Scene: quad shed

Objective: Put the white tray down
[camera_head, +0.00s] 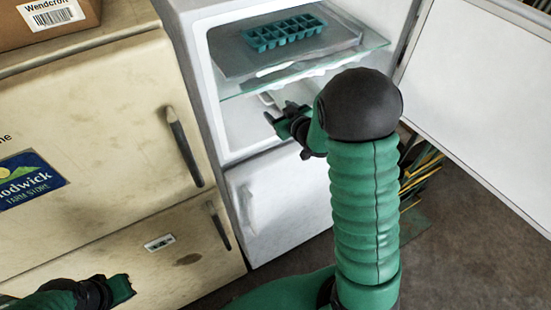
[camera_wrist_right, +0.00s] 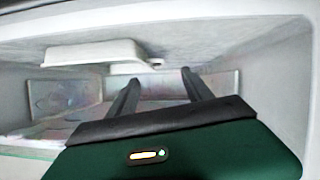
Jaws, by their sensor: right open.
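A white tray (camera_wrist_right: 95,53) with a small tab at one end shows in the right wrist view, inside a pale compartment beyond my fingers. In the head view only a small white piece (camera_head: 267,99), perhaps part of it, shows beside my right gripper (camera_head: 279,119). The right gripper (camera_wrist_right: 163,88) is inside the open white fridge (camera_head: 238,125), below its glass shelf. Its fingers are apart with nothing between them, and the tray is clear of them. My left gripper (camera_head: 122,290) is low at the left by the cream fridge; its jaws are unclear.
The open white door (camera_head: 480,95) stands at the right. A cream fridge (camera_head: 100,125) with a cardboard box (camera_head: 20,25) on top stands at the left.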

